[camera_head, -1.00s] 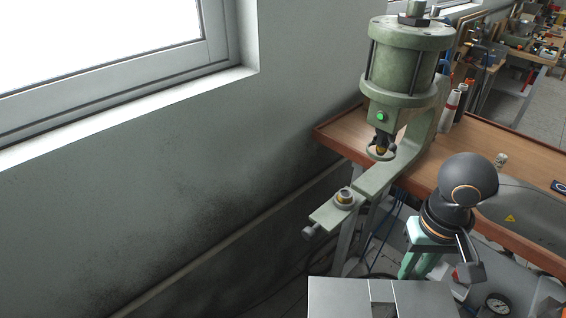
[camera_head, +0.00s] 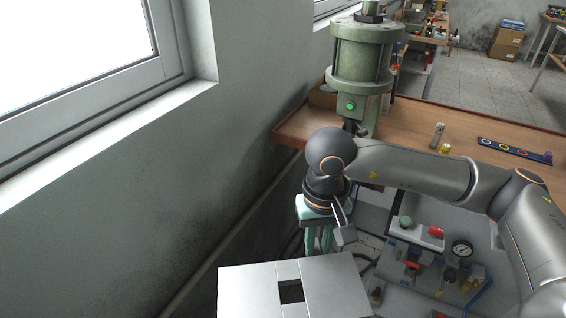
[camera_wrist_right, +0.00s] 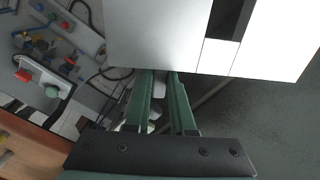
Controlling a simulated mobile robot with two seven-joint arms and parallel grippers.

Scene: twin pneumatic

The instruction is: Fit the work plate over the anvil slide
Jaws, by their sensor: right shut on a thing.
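The work plate (camera_head: 245,290) is a flat silver plate with a square hole, low in the head view; it also fills the top of the right wrist view (camera_wrist_right: 155,35). My right gripper (camera_head: 319,246), with green fingers, is shut on the plate's edge; its fingertips meet that edge in the wrist view (camera_wrist_right: 160,73). The green press (camera_head: 362,60) stands behind, with a lit green button on its front. The anvil slide is hidden behind my right arm in the head view. My left gripper is not in view.
A wooden bench (camera_head: 415,115) carries the press, a small bottle (camera_head: 437,135) and a dark strip with coloured rings (camera_head: 510,150). A grey panel with a pressure gauge (camera_head: 462,249) sits below the bench edge. A wall with a window bounds the left side.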

